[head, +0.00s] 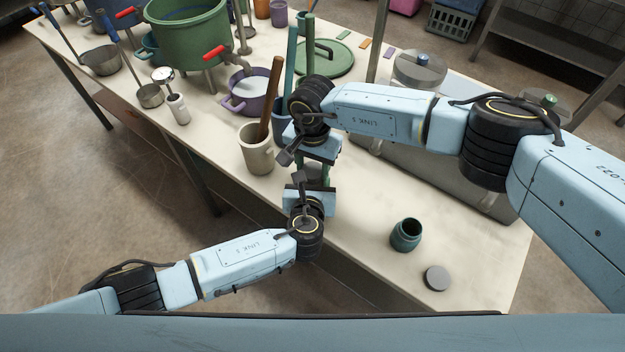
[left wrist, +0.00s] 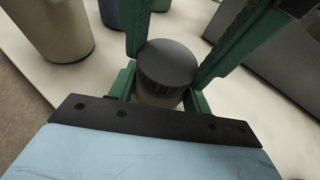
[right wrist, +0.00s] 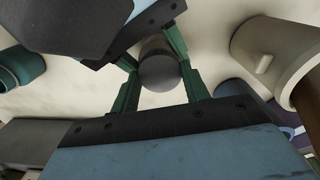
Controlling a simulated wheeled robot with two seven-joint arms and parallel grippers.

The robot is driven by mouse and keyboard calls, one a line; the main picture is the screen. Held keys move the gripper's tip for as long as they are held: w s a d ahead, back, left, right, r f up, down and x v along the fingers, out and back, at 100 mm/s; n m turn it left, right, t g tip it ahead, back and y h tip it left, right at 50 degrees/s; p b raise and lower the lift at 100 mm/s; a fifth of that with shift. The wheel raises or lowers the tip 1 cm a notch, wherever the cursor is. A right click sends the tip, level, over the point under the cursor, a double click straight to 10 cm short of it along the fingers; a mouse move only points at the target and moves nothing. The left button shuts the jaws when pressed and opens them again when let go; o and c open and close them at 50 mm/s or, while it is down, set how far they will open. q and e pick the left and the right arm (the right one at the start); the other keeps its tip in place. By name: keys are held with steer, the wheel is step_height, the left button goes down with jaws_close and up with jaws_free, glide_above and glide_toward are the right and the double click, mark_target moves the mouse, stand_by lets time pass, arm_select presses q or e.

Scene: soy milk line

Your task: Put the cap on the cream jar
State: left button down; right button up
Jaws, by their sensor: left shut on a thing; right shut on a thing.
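My left gripper (head: 312,190) and right gripper (head: 317,160) face each other above the table's near edge, left below and right above. In the left wrist view, the dark grey ribbed cap (left wrist: 168,62) lies over the pale greyish-beige cream jar (left wrist: 158,98), between green fingers. The left gripper is shut on the jar and the right one on the cap. The right wrist view shows the cap's round dark face (right wrist: 160,74) with the jar's paler side behind it. I cannot tell whether cap and jar are fully seated. In the head view the grippers largely hide both.
An open teal jar (head: 406,236) and a loose grey disc-shaped cap (head: 437,278) stand on the table (head: 360,235) at the front right. A beige mug (head: 256,152) is close left of the grippers. A purple pot (head: 247,92) and green pot (head: 190,35) stand behind.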

steer(key=m, duration=0.3)
steer(key=shift+m, duration=0.3)
steer(key=m, duration=0.4)
steer(key=shift+m, duration=0.3)
steer(key=o, duration=1.1)
steer(key=shift+f, duration=0.1)
steer(key=shift+r, duration=2.45)
steer(key=c, duration=0.3)
step_height(320, 180, up, 4)
steer(key=n, duration=0.5)
steer(key=shift+f+n, duration=0.25)
steer(key=shift+n, duration=0.15)
